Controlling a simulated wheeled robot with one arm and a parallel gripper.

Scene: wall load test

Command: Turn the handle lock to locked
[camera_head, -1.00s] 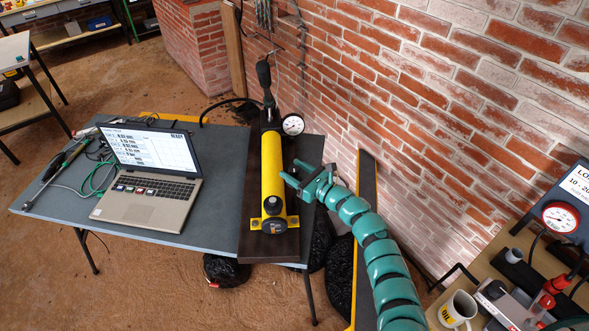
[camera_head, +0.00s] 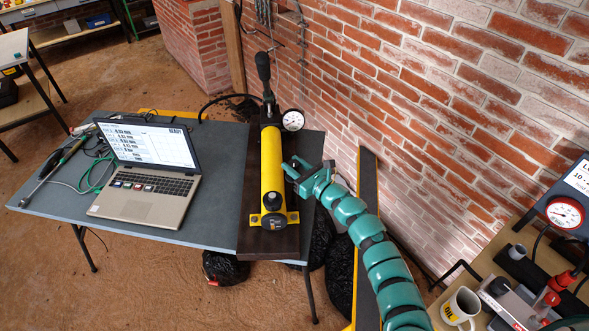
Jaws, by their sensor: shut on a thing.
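The yellow hand pump (camera_head: 273,165) lies on a dark board on the blue-grey table, with its black-gripped lever (camera_head: 263,70) upright at the far end. A round dial gauge (camera_head: 293,120) sits beside it. My green gripper (camera_head: 290,168) reaches in from the right and is shut at the right side of the pump, about midway along the barrel. The handle lock is too small and covered by the fingers to make out, so its position cannot be read.
An open laptop (camera_head: 145,165) and cables occupy the table's left side. The brick wall (camera_head: 430,110) runs close on the right. A mug (camera_head: 459,307) and a red-rimmed gauge (camera_head: 565,213) stand on the bench at lower right.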

